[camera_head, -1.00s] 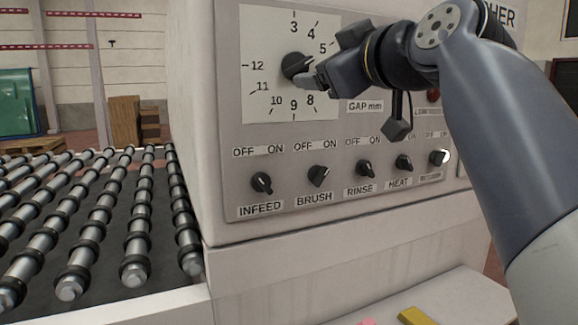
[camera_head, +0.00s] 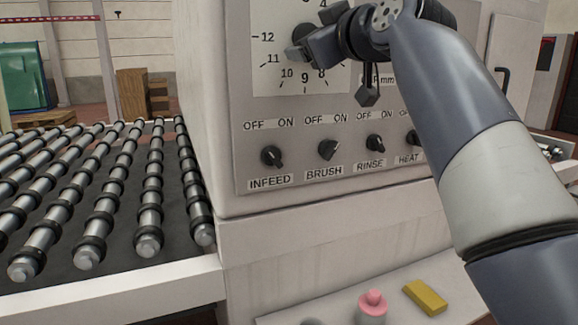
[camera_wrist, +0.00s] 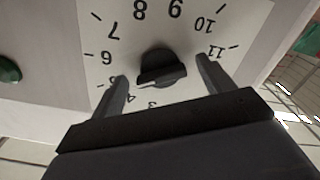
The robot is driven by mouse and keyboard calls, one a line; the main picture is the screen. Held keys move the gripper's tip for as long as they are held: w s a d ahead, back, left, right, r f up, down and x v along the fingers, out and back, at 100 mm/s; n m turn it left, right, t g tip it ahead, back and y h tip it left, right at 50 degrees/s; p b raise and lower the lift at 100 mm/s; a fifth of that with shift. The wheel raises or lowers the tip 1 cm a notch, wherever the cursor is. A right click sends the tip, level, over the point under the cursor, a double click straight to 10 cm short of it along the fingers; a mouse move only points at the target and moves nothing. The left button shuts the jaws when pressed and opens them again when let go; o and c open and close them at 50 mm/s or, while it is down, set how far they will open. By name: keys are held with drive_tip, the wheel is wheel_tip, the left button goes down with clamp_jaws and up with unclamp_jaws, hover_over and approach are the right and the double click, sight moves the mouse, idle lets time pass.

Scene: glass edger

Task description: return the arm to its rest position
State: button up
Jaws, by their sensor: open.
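The gap dial's black knob (camera_head: 303,34) sits on a white numbered plate (camera_head: 268,78) on the machine's front panel. My gripper (camera_head: 297,54) is at the lower part of this dial in the head view, its fingers partly overlapping the knob. In the wrist view the numbers are upside down and my open gripper (camera_wrist: 161,70) has one finger on each side of the knob (camera_wrist: 162,68). A visible gap separates each finger from the knob. The knob's white mark points toward the 5 and 4 side; the exact value is unclear. My arm reaches in from the right.
Below the dial are the INFEED (camera_head: 272,156), BRUSH (camera_head: 328,149), RINSE (camera_head: 375,143) and HEAT (camera_head: 414,138) switches. A roller conveyor (camera_head: 105,205) stands left. A pink-topped object (camera_head: 372,304) and a yellow block (camera_head: 425,297) lie on the lower shelf. A green button (camera_wrist: 9,70) shows in the wrist view.

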drive_tip(key=shift+s, duration=0.1)
drive_tip(key=b+v, duration=0.1)
drive_tip(key=v, duration=0.9)
drive_tip(key=w+a+m+p, duration=0.4)
drive_tip(key=w+m+p, duration=0.5)
drive_tip(key=m+p, duration=0.6)
drive_tip(key=m, duration=0.8)
drive_tip(key=shift+a+r, duration=0.2)
drive_tip(key=shift+a, duration=0.05)
drive_tip(key=shift+w+f, duration=0.1)
